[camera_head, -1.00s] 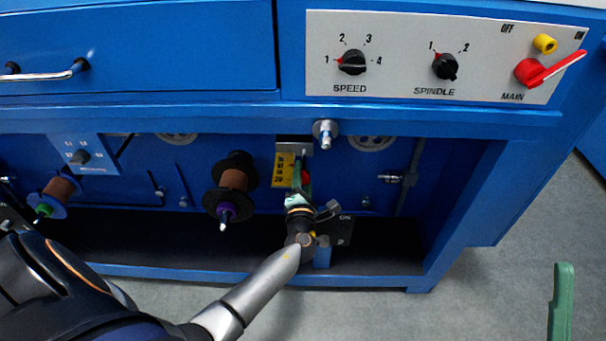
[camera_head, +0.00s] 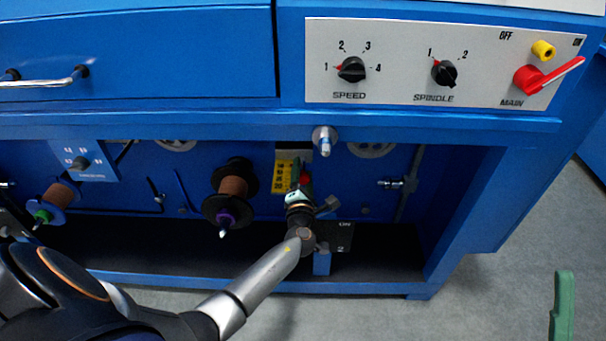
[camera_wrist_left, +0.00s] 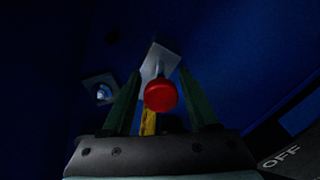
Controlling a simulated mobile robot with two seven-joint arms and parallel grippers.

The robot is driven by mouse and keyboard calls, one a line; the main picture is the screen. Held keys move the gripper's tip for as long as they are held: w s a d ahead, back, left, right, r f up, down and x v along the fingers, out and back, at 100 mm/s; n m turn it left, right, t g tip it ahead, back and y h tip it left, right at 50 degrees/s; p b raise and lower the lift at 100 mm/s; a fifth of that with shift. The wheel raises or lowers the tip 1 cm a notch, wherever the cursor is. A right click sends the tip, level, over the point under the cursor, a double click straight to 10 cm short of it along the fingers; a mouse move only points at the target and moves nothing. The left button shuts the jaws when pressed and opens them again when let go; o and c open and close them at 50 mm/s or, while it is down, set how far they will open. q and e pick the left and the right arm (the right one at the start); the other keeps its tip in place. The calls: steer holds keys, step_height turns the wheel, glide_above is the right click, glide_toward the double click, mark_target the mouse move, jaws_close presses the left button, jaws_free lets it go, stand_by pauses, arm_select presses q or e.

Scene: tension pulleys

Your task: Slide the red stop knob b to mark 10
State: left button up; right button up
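The red stop knob (camera_wrist_left: 160,96) shows in the left wrist view between my left gripper's two green fingers (camera_wrist_left: 160,80), with a dark gap on each side. The fingers are open around it; no contact shows. In the head view the red knob (camera_head: 305,179) is partly hidden by my left gripper (camera_head: 300,178), which reaches it from below. The yellow scale (camera_head: 283,176) is just left of the knob; its marks are too small to read. A yellow strip (camera_wrist_left: 149,122) also shows below the knob in the wrist view. One green finger of my right gripper (camera_head: 562,306) shows at lower right.
A brown spool (camera_head: 233,187) sticks out left of the scale. A metal peg (camera_head: 325,141) projects above right of the knob. A dark ON plate (camera_head: 341,236) is below right. The control panel (camera_head: 400,90) is above. The floor at right is clear.

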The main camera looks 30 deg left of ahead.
mark_target(303, 181)
arm_select(q)
steer(key=shift+o, duration=0.7)
steer(key=shift+s+d, duration=0.1)
steer(key=shift+s+d, duration=0.1)
steer(key=shift+s, duration=0.1)
steer(key=shift+p+v, duration=0.7)
steer(key=shift+v, duration=0.55)
steer(key=p+v, duration=0.1)
steer(key=v, duration=0.2)
steer(key=shift+s+d, duration=0.2)
steer(key=shift+s, duration=0.1)
steer(key=p+v, duration=0.1)
steer(key=v, duration=0.4)
steer(key=shift+s+d, duration=0.15)
steer(key=shift+s, duration=0.15)
arm_select(e)
steer(key=w+f+m+g+h, duration=0.1)
steer(key=w+f+m+h, duration=0.2)
steer(key=f, duration=0.4)
steer(key=w+d+f+m+g+h, duration=0.1)
steer(key=w+f+m+g+h, duration=0.1)
steer(key=w+f+m+h, duration=0.2)
step_height(303, 181, down, 3)
steer(key=shift+d+r+h, duration=0.1)
steer(key=shift+d+h, duration=0.15)
steer(key=shift+h, duration=0.85)
steer(key=shift+r, duration=0.1)
